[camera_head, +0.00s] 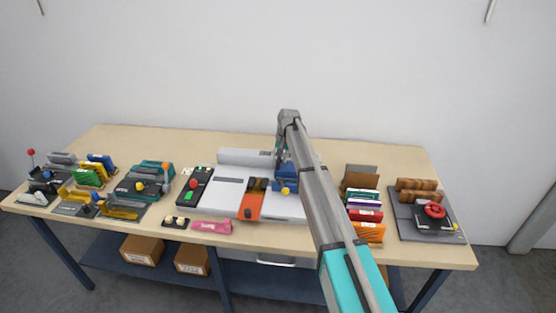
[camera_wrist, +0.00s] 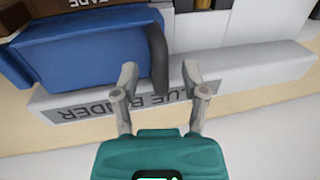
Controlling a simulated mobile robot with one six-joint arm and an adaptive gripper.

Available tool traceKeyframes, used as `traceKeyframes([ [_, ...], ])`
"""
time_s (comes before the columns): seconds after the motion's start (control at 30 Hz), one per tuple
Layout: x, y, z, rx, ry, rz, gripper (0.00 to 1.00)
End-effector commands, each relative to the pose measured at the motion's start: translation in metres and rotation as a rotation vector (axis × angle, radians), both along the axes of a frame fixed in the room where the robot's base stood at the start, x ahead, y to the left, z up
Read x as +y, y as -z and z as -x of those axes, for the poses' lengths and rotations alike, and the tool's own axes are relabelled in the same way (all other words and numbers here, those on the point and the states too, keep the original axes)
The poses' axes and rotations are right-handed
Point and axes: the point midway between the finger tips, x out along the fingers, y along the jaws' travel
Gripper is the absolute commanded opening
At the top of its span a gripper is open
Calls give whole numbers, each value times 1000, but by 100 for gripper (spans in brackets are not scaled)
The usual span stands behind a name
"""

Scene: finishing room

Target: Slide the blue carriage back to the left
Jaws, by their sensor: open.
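The blue carriage (camera_head: 288,173) sits toward the right part of the long white-and-grey binder (camera_head: 228,180). It also shows at the upper left of the wrist view (camera_wrist: 85,50), with a dark upright handle (camera_wrist: 157,58) at its side. My gripper (camera_wrist: 160,76) is open, with one finger on either side of the handle's lower end. I cannot tell whether either finger touches it. In the head view my arm hides part of the carriage and the binder's right end. Lettering on the binder's edge is partly hidden by my gripper.
An orange-and-brown piece (camera_head: 251,200) lies on the binder left of the carriage. A black control box (camera_head: 196,187) with red and green buttons stands farther left. A rack of coloured books (camera_head: 364,205) is right of my arm. Pink (camera_head: 211,226) lies at the front edge.

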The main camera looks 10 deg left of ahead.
Motion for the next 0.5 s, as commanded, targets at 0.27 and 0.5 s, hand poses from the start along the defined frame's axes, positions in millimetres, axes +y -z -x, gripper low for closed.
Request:
traceKeyframes([
  [0.27,0,0,0,0,0,0,51],
  [0.5,0,0,0,0,0,0,7],
])
